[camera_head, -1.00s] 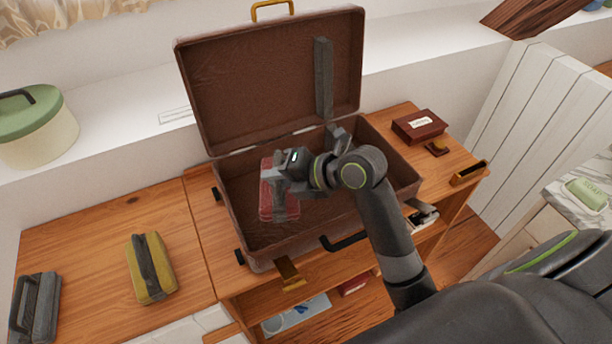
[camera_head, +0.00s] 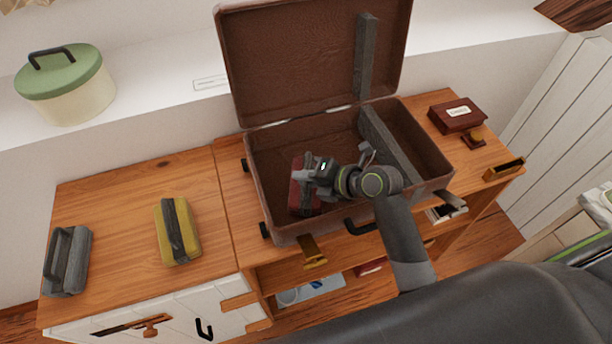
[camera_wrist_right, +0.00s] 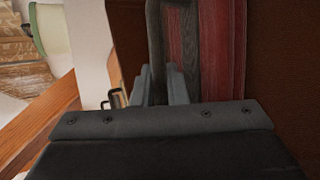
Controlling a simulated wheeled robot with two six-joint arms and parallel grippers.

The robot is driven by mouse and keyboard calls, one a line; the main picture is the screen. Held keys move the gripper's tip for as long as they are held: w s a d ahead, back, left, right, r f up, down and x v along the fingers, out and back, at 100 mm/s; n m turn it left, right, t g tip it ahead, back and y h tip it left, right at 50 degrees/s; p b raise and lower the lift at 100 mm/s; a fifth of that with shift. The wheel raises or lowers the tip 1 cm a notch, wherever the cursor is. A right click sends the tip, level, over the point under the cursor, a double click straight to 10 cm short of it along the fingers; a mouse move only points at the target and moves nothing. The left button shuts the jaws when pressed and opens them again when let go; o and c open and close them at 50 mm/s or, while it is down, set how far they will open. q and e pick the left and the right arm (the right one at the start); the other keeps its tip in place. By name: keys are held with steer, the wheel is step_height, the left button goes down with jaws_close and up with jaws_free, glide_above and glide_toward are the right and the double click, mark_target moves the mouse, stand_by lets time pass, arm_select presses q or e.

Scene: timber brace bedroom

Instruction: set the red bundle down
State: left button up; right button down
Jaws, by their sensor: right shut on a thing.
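The red bundle (camera_head: 297,192) has a dark grey strap with a handle and lies inside the open brown suitcase (camera_head: 275,229), in its left part. My right gripper (camera_head: 309,182) reaches in from the right and is shut on the bundle's strap handle. In the right wrist view the red bundle (camera_wrist_right: 222,50) fills the area right of the fingers (camera_wrist_right: 158,85), against brown lining. I cannot tell whether its underside touches the suitcase floor. My left gripper does not show.
A grey divider (camera_head: 389,144) stands in the suitcase, right of my arm. A yellow bundle (camera_head: 186,232) and a grey bundle (camera_head: 68,262) lie on the wooden top at left. A dark red box (camera_head: 450,118) stands at right. The lid (camera_head: 300,60) is up.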

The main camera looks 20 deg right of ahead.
steer(key=shift+w+f+b, duration=0.1)
steer(key=shift+f+b, duration=0.1)
steer(key=shift+b, duration=0.1)
steer(key=c, duration=1.5)
jaws_free()
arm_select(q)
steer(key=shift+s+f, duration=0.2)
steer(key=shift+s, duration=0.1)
arm_select(e)
steer(key=shift+o, duration=0.3)
steer(key=shift+d+r+p, duration=0.15)
steer(key=shift+r+p, duration=0.1)
steer(key=shift+p, duration=0.05)
arm_select(q)
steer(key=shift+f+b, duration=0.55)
steer(key=shift+b, duration=0.2)
arm_select(e)
steer(key=v, duration=1.2)
steer(key=shift+f, duration=0.1)
